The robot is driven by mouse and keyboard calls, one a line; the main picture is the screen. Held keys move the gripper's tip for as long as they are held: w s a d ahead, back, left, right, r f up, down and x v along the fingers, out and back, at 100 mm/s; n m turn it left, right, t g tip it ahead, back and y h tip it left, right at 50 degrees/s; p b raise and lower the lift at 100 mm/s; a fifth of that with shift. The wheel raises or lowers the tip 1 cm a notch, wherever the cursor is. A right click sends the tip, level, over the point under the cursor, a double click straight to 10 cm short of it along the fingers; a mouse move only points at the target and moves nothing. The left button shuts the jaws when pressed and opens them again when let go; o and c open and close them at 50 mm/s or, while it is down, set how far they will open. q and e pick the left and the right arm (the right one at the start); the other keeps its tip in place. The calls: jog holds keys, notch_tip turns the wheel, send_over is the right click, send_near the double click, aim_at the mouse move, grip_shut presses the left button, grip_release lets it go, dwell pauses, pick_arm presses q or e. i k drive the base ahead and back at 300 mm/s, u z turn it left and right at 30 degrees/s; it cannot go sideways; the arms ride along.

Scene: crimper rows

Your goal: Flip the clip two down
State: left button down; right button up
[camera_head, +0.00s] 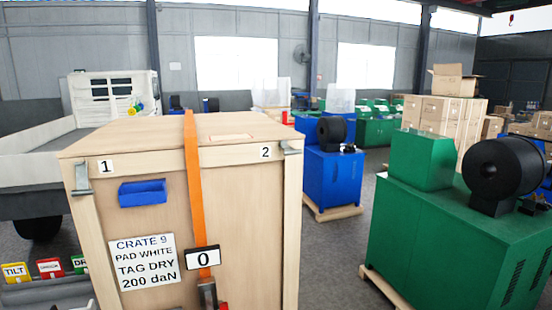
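A large wooden crate (240,215) stands in front of me with an orange strap (193,185) running over its top and down its front. Clip two (291,147) is a small grey metal piece at the crate's upper right front corner, beside the label "2" (265,152). It sits up near the top edge and sticks out sideways. Clip one (82,179) is a grey piece at the upper left corner, beside the label "1" (106,166), and it hangs down against the front face. Neither of my grippers shows in the head view.
A blue tray (142,193), a white text sign (147,262) and a "0" display (203,257) are on the crate front. A dark buckle with red (209,294) hangs below. Coloured tags (50,268) are at lower left. A green machine (440,235) stands right; floor between is clear.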

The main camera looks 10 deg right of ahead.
aim_at(289, 151)
jog(key=k, duration=1.3)
jog(key=u, duration=0.85)
jog(key=i, duration=1.45)
jog(key=z, duration=0.75)
jog(key=i, duration=0.35)
jog(key=z, duration=0.35)
